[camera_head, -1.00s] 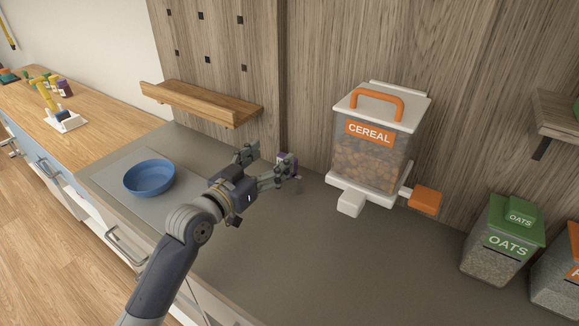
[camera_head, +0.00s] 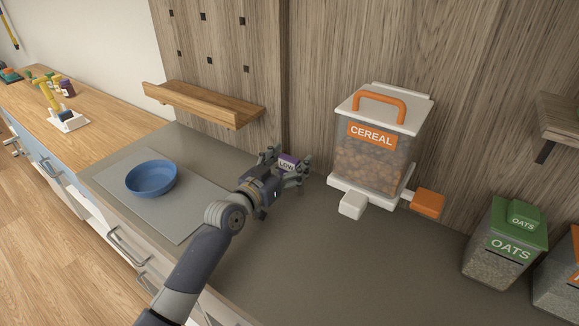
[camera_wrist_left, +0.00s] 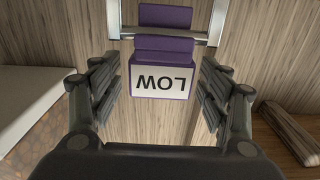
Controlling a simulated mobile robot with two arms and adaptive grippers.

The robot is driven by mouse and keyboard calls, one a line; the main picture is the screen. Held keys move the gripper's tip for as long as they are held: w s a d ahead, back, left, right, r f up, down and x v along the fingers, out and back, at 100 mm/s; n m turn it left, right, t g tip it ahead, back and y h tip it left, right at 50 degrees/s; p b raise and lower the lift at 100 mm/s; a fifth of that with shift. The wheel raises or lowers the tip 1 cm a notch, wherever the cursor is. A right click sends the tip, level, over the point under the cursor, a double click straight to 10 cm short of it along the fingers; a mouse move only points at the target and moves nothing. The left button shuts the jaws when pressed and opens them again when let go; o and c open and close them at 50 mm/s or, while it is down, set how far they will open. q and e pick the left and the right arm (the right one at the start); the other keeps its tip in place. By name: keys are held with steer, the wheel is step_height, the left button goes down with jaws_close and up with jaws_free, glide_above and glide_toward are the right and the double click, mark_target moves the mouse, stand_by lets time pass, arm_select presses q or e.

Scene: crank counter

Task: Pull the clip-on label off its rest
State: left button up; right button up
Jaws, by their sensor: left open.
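The clip-on label is purple with a white face reading "LOW"; it shows in the head view (camera_head: 287,164) and upside down in the left wrist view (camera_wrist_left: 162,82). In the left wrist view it hangs on a silver bar, its rest (camera_wrist_left: 124,32). My left gripper (camera_head: 287,168) is open around the label. In the left wrist view its fingers (camera_wrist_left: 160,88) stand on either side of the label, with a gap visible on both sides. The rest is hidden behind the gripper in the head view. My right gripper is not in view.
A cereal dispenser (camera_head: 368,150) with an orange handle stands right of the gripper. A blue bowl (camera_head: 151,178) sits on a grey mat (camera_head: 190,219) at the left. A wooden shelf (camera_head: 203,103) is on the wall behind. An oats container (camera_head: 505,245) stands at the right.

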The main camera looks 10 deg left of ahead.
mark_target(289, 157)
arm_select(q)
steer(key=c, duration=1.1)
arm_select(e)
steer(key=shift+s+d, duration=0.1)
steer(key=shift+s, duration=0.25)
arm_select(q)
steer(key=shift+r, duration=0.1)
steer(key=shift+r, duration=0.45)
step_height(289, 157, up, 2)
steer(key=shift+r, duration=0.15)
steer(key=s+r+p, duration=0.1)
steer(key=s+r, duration=0.1)
steer(key=s, duration=0.3)
steer(key=s+d+r+p, duration=0.1)
steer(key=s, duration=0.4)
steer(key=s+d+r+p, duration=0.1)
steer(key=s+r, duration=0.1)
steer(key=s, duration=0.4)
steer(key=shift+d+r+p, duration=0.1)
steer(key=shift+r+p, duration=0.25)
steer(key=shift+p, duration=0.05)
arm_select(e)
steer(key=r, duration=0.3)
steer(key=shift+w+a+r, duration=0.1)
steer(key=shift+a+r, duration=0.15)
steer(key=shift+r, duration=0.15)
